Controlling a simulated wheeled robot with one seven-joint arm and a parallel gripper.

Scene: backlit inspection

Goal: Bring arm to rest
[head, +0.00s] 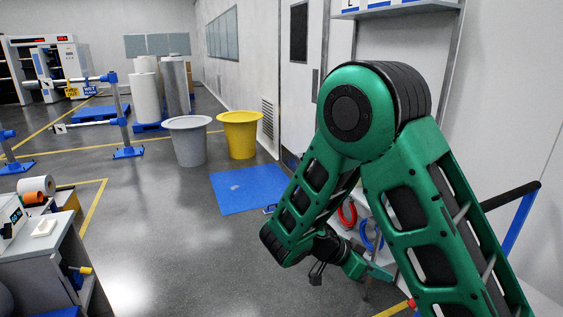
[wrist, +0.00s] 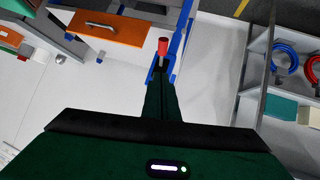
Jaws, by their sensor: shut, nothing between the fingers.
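My green arm fills the right of the head view, bent at a high elbow, with its forearm slanting down to the left. My gripper (head: 382,274) is small and low at the arm's end, in front of the shelving by the right wall. In the wrist view my gripper (wrist: 162,78) points up the picture, its fingers together, with nothing seen held. A red-topped object (wrist: 163,46) shows just beyond the fingertips; I cannot tell its distance.
Shelving holds a red coil (head: 347,213) and a blue coil (wrist: 286,63). A blue mat (head: 246,188), a grey bin (head: 188,145) and a yellow bin (head: 239,138) are farther back. A grey workbench (head: 38,270) stands at left. The middle floor is clear.

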